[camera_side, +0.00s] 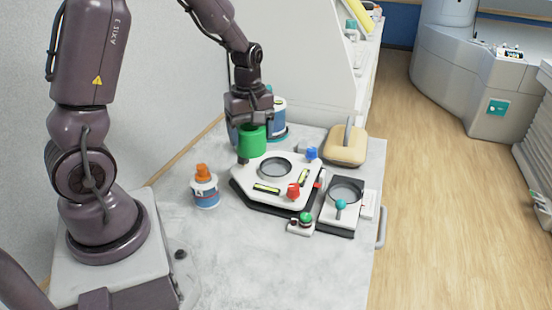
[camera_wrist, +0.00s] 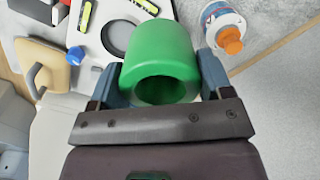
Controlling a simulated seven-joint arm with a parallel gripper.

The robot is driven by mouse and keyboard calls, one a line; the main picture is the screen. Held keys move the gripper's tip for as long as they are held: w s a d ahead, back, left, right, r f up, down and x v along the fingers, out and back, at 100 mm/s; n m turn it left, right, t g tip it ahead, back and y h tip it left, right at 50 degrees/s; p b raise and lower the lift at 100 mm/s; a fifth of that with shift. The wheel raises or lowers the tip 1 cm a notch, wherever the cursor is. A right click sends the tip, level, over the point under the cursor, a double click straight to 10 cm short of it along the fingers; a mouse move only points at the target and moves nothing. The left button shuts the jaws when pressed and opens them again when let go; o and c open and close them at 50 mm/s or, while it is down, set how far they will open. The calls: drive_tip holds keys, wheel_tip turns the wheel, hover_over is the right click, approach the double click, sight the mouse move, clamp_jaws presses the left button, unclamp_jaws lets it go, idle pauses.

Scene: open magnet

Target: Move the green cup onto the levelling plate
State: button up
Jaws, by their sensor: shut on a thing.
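The green cup (camera_side: 252,141) is in my gripper (camera_side: 250,130), whose fingers are on both sides of it. In the wrist view the cup (camera_wrist: 160,58) sits between the two blue-grey fingers of my gripper (camera_wrist: 158,75), with its hollow end facing the camera. The levelling plate (camera_side: 283,195) is a white plate with a dark-ringed round recess, bubble levels and red and blue knobs. The cup is at the plate's back left edge, left of the ring. Whether its underside touches anything cannot be told.
A bottle with an orange cap (camera_side: 204,188) stands left of the plate. A beige block with a handle (camera_side: 346,146) is behind. A blue-and-white container (camera_side: 278,118) stands behind my gripper.

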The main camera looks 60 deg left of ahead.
drive_tip(key=w, duration=0.1)
drive_tip(key=w+a+f, duration=0.2)
drive_tip(key=w, duration=0.1)
drive_tip(key=shift+f, duration=0.15)
drive_tip(key=w+f, duration=0.1)
drive_tip(key=w+a+f, duration=0.1)
drive_tip(key=f, duration=0.1)
drive_tip(key=w+a+f, duration=0.1)
drive_tip(key=f, duration=0.1)
drive_tip(key=shift+w, duration=0.4)
drive_tip(key=shift+w+f, duration=0.15)
drive_tip(key=shift+f, duration=1.6)
drive_tip(key=shift+f, duration=0.3)
drive_tip(key=o, duration=1.1)
